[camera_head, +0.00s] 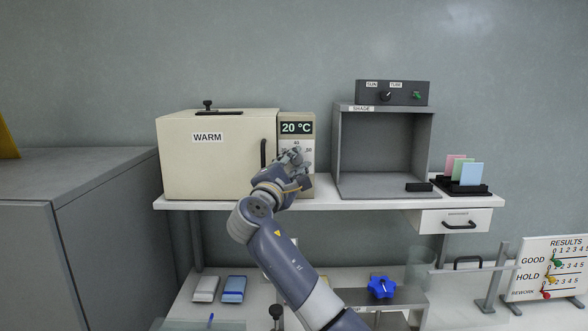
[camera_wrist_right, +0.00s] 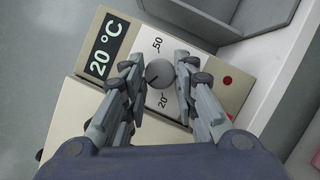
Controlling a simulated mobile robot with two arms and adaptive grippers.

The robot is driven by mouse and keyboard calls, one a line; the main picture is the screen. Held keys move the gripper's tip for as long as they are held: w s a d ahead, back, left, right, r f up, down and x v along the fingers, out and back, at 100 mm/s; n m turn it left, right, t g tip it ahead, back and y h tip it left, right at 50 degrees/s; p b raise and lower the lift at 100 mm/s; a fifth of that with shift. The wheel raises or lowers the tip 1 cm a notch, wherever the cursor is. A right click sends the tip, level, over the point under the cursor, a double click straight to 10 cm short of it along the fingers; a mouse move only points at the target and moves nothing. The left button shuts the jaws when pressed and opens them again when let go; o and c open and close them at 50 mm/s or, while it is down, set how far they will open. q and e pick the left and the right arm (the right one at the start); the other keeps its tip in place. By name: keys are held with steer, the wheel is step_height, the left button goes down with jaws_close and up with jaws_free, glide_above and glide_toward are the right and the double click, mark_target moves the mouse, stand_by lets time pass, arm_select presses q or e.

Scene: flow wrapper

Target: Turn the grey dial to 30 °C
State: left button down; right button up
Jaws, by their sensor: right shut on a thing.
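The grey dial (camera_wrist_right: 159,73) sits on the front panel of the cream WARM box (camera_head: 220,160). In the wrist view it is round with a dark pointer mark, between the printed numbers 20 and 50, and the mark points toward the 20 side. The display (camera_head: 296,128) reads 20 °C; it also shows in the wrist view (camera_wrist_right: 104,47). My right gripper (camera_wrist_right: 160,75) is shut on the dial, one finger on each side. In the head view the right gripper (camera_head: 292,158) hides most of the dial. My left gripper is not in view.
A red button (camera_wrist_right: 227,81) is close beside the right finger. The box's dark door handle (camera_head: 263,153) is just left of my gripper. The grey SHADE box (camera_head: 343,150) stands to the right on the same shelf. Coloured cards (camera_head: 472,173) stand farther right.

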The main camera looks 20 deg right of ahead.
steer(key=shift+m+g, duration=0.3)
steer(key=shift+m, duration=0.2)
steer(key=o, duration=1)
steer(key=shift+o, duration=0.2)
steer(key=v, duration=1.2)
steer(key=shift+f, duration=0.1)
